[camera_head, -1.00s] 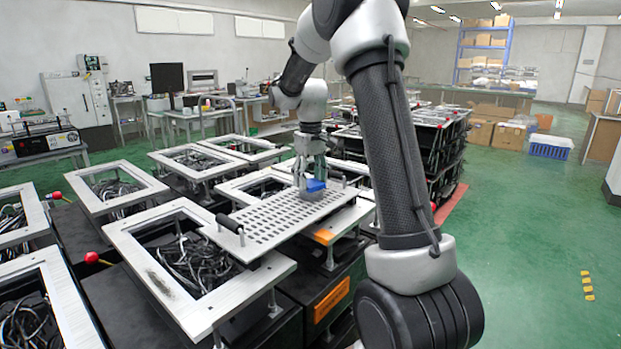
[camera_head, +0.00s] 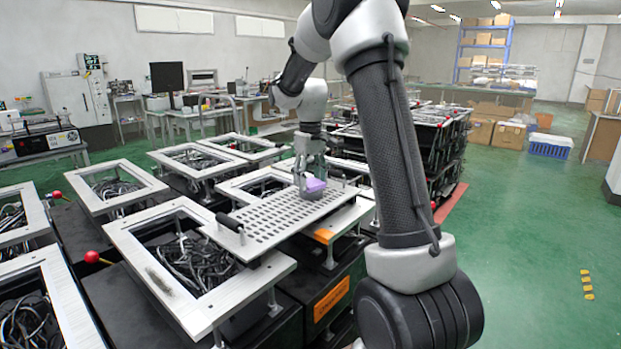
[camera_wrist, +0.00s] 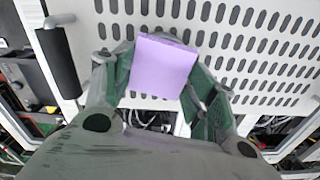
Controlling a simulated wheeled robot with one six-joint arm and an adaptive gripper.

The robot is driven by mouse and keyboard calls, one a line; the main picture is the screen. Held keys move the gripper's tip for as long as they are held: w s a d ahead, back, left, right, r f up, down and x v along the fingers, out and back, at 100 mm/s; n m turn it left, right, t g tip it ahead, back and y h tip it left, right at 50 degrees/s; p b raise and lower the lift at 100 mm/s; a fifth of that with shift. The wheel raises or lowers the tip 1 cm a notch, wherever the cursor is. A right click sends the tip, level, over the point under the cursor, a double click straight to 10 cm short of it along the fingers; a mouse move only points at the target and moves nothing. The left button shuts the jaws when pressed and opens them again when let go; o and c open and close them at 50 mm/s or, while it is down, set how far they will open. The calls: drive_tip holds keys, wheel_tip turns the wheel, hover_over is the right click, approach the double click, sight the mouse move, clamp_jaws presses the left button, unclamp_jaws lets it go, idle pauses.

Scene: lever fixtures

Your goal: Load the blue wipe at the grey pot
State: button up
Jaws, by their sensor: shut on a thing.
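A flat block, light purple now, shows in the head view (camera_head: 316,184) and large in the wrist view (camera_wrist: 163,68); I take it for the wipe. My gripper (camera_head: 309,176) points down over the perforated plate, its dark green fingers on either side of the block, shut on it. In the wrist view my gripper (camera_wrist: 160,75) has the block between its fingertips. A small grey round shape, perhaps the grey pot (camera_head: 309,193), shows just under the block on the plate; the block and fingers hide most of it. I cannot tell whether block and pot touch.
The perforated plate (camera_head: 270,221) has a black handle (camera_head: 229,222) at its near end and lies across metal frames. Several open frames with cables (camera_head: 190,262) stand around it. Red ball knobs (camera_head: 91,257) stick up at left.

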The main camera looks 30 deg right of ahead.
sight(311, 182)
drive_tip(key=shift+r, duration=3.45)
